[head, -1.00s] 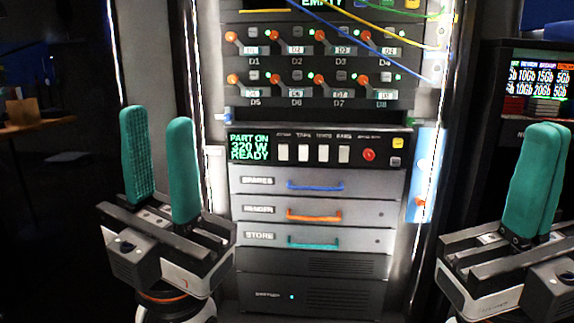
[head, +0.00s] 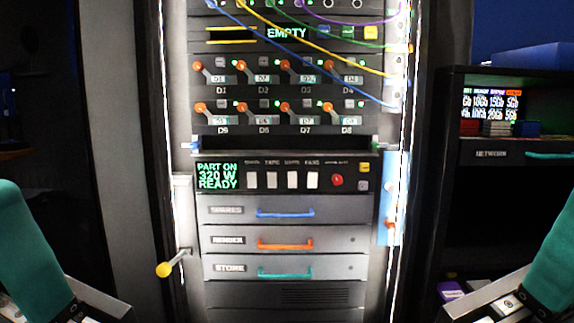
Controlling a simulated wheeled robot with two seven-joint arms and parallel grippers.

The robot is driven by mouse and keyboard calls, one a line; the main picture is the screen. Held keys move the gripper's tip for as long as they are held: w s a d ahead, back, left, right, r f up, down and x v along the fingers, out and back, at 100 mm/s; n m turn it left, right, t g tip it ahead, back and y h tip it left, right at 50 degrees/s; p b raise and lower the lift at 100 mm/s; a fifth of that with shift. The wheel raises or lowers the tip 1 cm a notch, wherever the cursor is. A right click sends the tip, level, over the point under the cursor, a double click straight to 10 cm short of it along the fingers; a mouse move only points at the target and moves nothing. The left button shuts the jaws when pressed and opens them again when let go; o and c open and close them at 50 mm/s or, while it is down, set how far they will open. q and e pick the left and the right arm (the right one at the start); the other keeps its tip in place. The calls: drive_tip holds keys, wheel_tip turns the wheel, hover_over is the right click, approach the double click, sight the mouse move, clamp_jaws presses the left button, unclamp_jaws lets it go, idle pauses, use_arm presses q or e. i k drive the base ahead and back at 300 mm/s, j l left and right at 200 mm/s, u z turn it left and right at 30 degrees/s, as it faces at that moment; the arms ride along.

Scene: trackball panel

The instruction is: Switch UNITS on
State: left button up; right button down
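The power panel (head: 284,178) sits in the rack's middle, with a row of several white rocker switches. The third from the left, under a small label that seems to read UNITS, is the UNITS switch (head: 292,180). Its on or off position is too small to tell. The panel display (head: 218,177) reads PART ON, 320 W, READY. My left gripper (head: 30,255) shows at the lower left edge, and my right gripper (head: 553,262) at the lower right edge. Both are cut off by the frame, well apart from the panel, with teal fingers only partly visible.
A red button (head: 337,180) is right of the switches. Drawers with blue (head: 285,213), orange (head: 285,245) and teal handles lie below. A yellow-knobbed lever (head: 164,269) sticks out at the rack's left. Cables (head: 330,75) hang across the upper right.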

sight(292, 176)
drive_tip(key=i+j, duration=0.75)
drive_tip(key=j, duration=0.15)
drive_tip(key=z, duration=0.05)
